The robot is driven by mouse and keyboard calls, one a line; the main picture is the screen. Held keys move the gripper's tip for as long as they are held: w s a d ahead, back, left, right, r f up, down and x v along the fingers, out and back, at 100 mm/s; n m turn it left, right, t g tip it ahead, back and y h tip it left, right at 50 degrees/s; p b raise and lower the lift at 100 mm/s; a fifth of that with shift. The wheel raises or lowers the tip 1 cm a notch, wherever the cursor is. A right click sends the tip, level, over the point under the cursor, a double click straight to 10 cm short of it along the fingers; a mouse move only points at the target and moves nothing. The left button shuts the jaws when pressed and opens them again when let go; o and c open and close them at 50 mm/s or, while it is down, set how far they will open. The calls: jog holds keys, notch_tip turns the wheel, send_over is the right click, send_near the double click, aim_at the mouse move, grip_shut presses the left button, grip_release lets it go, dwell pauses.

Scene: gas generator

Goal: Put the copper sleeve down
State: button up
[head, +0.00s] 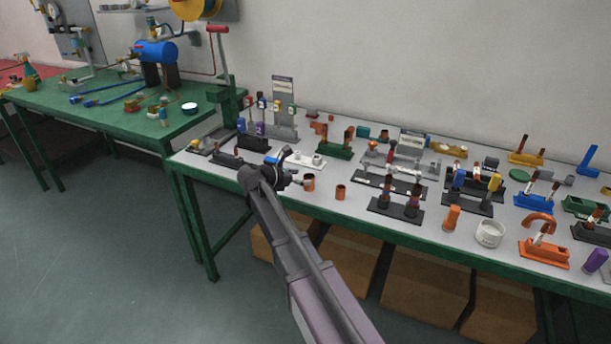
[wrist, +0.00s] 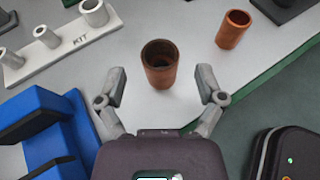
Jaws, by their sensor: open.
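A copper sleeve (wrist: 160,65) stands upright on the grey tabletop in the wrist view, just ahead of and between the fingertips. It also shows in the head view (head: 309,183), beside the gripper near the table's front edge. My gripper (wrist: 162,92) is open, with one finger on each side and a gap to the sleeve on both. In the head view my gripper (head: 296,181) is low over the table, left of the sleeve. A second, smaller copper sleeve (wrist: 233,29) stands upright to the right, also seen in the head view (head: 341,192).
A white KIT holder (wrist: 62,47) with grey sleeves is at the left. The green table edge (wrist: 270,73) runs close on the right in the wrist view. Black racks with fittings (head: 396,208) stand farther right. A white round container (head: 489,233) is near the front edge.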

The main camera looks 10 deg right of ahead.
jog(key=p+v, duration=0.3)
jog(key=v, duration=0.6)
jog(key=shift+s, duration=0.15)
dwell(0.4)
jog(key=s+d+f+m+g+y, duration=0.2)
jog(key=s+d+f+m+y, duration=0.15)
jog(key=s+d+m, duration=0.2)
jog(key=s+d+f+m+g+y, duration=0.2)
jog(key=s+d+f+m, duration=0.2)
jog(key=s+m, duration=0.25)
jog(key=s+f+m+g+y, duration=0.1)
jog(key=s+f+m+y, duration=0.3)
jog(key=s+m+y, duration=0.3)
jog(key=s+m, duration=0.3)
jog(key=s, duration=0.2)
jog(key=shift+s+d+m+g, duration=0.25)
jog(key=shift+d+m+g, duration=0.05)
jog(key=shift+m, duration=0.1)
